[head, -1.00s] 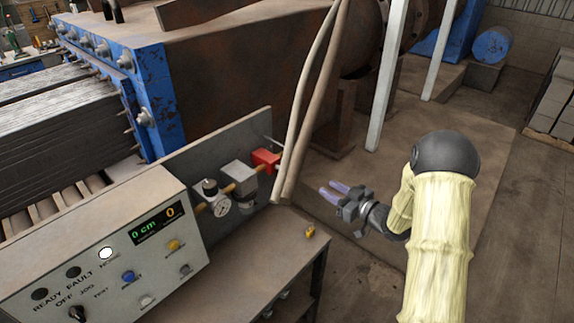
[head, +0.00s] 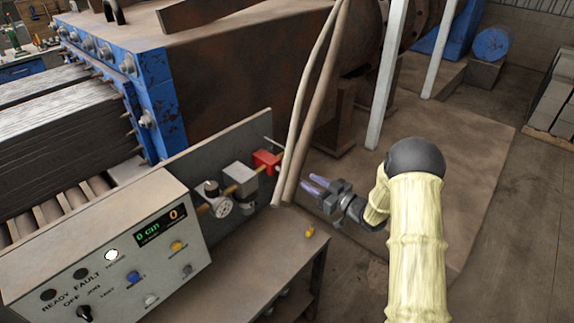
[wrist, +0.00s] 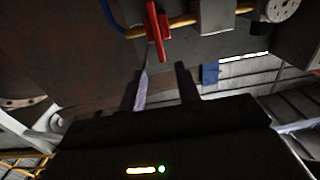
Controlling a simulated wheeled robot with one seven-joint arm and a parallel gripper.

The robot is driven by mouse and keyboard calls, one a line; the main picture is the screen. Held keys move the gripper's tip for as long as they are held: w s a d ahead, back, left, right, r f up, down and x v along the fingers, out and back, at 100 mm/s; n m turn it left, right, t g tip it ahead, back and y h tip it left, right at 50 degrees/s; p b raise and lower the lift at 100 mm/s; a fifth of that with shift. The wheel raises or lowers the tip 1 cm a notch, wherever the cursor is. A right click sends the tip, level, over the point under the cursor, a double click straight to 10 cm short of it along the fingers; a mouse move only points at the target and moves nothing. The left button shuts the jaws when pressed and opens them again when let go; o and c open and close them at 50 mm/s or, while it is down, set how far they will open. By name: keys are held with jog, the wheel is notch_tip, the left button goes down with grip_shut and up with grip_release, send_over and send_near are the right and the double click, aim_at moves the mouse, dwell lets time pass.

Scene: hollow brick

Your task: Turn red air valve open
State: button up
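The red air valve (head: 266,160) sits on the brass pipe line along the grey back plate, behind the control box. In the wrist view the red valve (wrist: 158,22) shows at the top centre, above and beyond the fingertips. My gripper (head: 312,182) is to the right of the valve, apart from it, with its fingers pointing left. In the wrist view the two fingers of my gripper (wrist: 163,72) are spread with nothing between them. Two hoses hang between the gripper and the valve in the head view.
The hoses (head: 310,110) hang just left of my fingertips. A pressure gauge (head: 218,206) and a grey block (head: 238,177) are on the same pipe. The control box (head: 100,250) stands at front left. A small yellow item (head: 309,231) lies on the bench (head: 250,270).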

aim_at(289, 169)
jog(key=p+x, duration=0.3)
jog(key=x, duration=0.8)
jog(key=shift+p, duration=0.35)
grip_shut()
